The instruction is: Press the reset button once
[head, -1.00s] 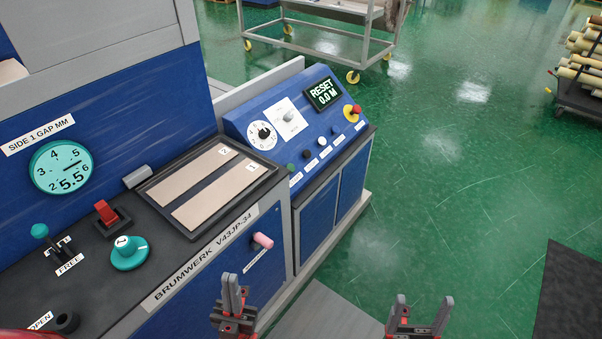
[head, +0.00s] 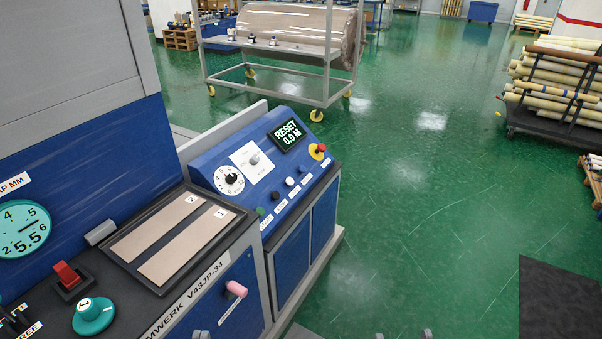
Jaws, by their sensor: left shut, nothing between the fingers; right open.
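The blue slanted control panel (head: 230,160) stands in the middle of the head view. Its display (head: 287,134) reads "RESET 0.0 M". Along its front edge sit several small buttons: a green one (head: 261,211), a black one, a white one (head: 289,182) and a dark one (head: 303,169). Their labels are too small to read, so I cannot tell which is reset. My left gripper (head: 201,334) shows only its fingertips at the bottom edge, shut and empty, apart from the panel. My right gripper (head: 403,335) shows only its fingertips, open, further right over the floor.
A red knob on yellow (head: 321,149) sits at the panel's right end. The nearer console has a red switch (head: 66,273), a teal knob (head: 94,315) and a pink-ended handle (head: 236,289). A wheeled rack (head: 325,100) stands behind.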

